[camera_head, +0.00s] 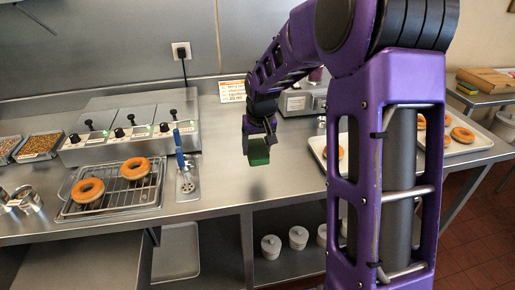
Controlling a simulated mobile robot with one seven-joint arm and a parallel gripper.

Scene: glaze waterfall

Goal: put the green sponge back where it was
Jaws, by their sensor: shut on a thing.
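The green sponge (258,152) is a small dark green block. My gripper (259,138) points down and is shut on the sponge, over the middle of the steel counter (235,192). The sponge looks held above the counter, but its exact height is hard to tell. The gripper's fingertips are small and partly hidden against the sponge.
A wire rack (112,194) with two doughnuts stands left, beside a blue-handled ladle (181,155). A glaze unit (130,128) with several knobs is behind. My arm hides part of a doughnut tray (465,144) at right. Counter right of the ladle is clear.

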